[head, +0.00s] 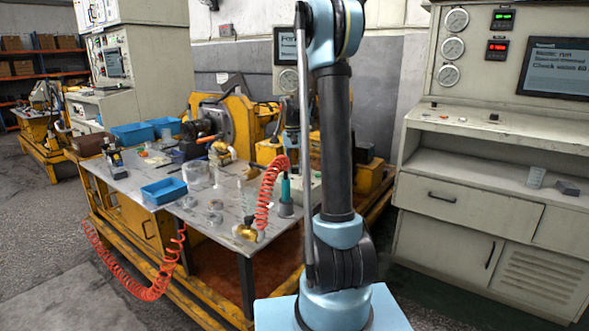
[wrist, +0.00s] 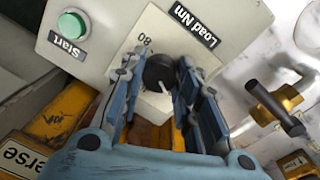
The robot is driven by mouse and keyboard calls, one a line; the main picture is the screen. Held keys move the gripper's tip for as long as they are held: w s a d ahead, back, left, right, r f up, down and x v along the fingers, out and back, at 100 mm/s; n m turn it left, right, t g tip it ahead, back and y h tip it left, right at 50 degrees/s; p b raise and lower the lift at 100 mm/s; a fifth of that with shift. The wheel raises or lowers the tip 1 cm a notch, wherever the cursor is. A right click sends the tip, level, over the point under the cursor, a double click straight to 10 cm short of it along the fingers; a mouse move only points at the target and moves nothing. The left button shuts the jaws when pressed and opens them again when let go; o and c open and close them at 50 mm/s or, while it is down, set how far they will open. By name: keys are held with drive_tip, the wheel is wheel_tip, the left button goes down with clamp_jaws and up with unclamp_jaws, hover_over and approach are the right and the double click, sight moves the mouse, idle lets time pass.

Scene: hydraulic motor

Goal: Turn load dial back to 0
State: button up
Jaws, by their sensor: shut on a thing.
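The black load dial (wrist: 158,73) sits on a light panel (wrist: 118,30) in the wrist view, beside a black "Load Nm" label (wrist: 196,22). The panel appears turned over in this view. A printed "80" shows near the dial's upper left. A white pointer mark on the dial faces the lower right in the picture; the 0 mark is not readable. My gripper (wrist: 159,76) has its blue fingers on both sides of the dial and is shut on it. In the head view, my arm covers much of the area around the panel, and the dial cannot be made out.
A green Start button (wrist: 72,25) is on the same panel. A black-handled lever (wrist: 275,108) with brass fittings stands at the right of the wrist view. In the head view, a workbench (head: 130,183) holds blue trays (head: 164,191), and a control cabinet (head: 470,210) stands at right.

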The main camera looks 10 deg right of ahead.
sight(295, 168)
drive_tip(key=n, duration=1.2)
drive_tip(key=shift+t, duration=0.3)
drive_tip(key=shift+s+d+n, duration=0.1)
drive_tip(key=shift+n, duration=0.2)
drive_tip(key=o, duration=1.1)
drive_tip(key=r, duration=1.1)
drive_tip(key=shift+s+a+r, duration=0.15)
drive_tip(key=shift+a+r, duration=0.15)
drive_tip(key=shift+r, duration=0.1)
